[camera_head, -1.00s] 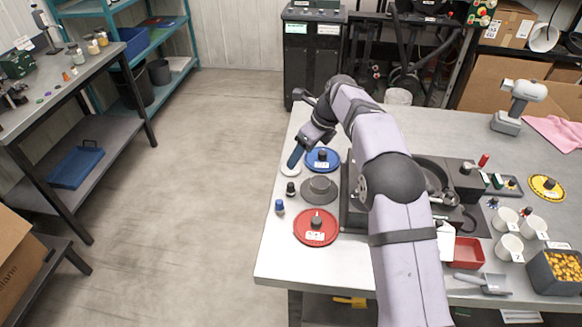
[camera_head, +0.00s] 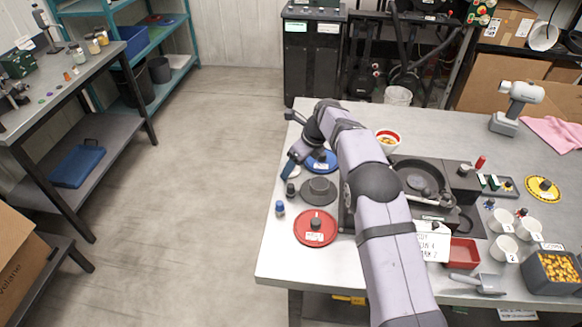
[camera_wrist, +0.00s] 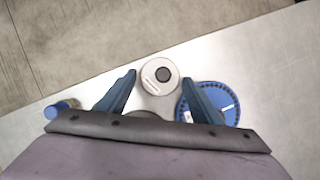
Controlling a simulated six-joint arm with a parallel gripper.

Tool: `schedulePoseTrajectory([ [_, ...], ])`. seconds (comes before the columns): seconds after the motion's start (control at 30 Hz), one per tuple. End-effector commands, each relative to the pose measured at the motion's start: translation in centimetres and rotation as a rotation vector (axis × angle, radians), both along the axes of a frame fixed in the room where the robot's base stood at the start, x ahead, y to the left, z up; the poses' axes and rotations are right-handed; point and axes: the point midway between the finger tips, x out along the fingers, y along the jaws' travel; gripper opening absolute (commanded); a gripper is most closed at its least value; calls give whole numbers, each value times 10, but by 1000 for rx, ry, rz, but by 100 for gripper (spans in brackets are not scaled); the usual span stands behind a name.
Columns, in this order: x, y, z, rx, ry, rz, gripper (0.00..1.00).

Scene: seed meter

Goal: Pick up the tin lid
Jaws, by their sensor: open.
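A small pale round lid with a dark knob and a label, which I take for the tin lid (camera_wrist: 151,82), lies flat near the table edge. It shows whole in the wrist view, between and beyond my fingertips. In the head view the lid (camera_head: 297,172) is mostly hidden behind my fingers. My gripper (camera_head: 287,172) is open and empty above it. In the wrist view my gripper (camera_wrist: 161,77) has its two blue fingers apart, one on each side of the lid. I cannot tell the remaining height.
A blue disc (camera_head: 320,168) lies close by on the far side, by the right finger in the wrist view. A grey disc (camera_head: 319,197), a small black-topped item (camera_head: 290,189), a blue-capped item (camera_head: 280,208) and a red disc (camera_head: 315,229) are nearer. Floor lies left of the table.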

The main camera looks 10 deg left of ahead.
Motion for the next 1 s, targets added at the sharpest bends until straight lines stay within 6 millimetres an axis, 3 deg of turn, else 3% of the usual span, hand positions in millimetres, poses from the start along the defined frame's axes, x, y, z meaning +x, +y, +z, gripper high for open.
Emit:
schedulePoseTrajectory([
  [0.1, 0, 0, 0, 0, 0, 0, 57],
  [0.2, 0, 0, 0, 0, 0, 0, 34],
  [0.23, 0, 0, 0, 0, 0, 0, 31],
  [0.67, 1, 0, 9, 1, -2, 0, 30],
  [1.0, 1, 0, 62, 1, -5, 1, 30],
])
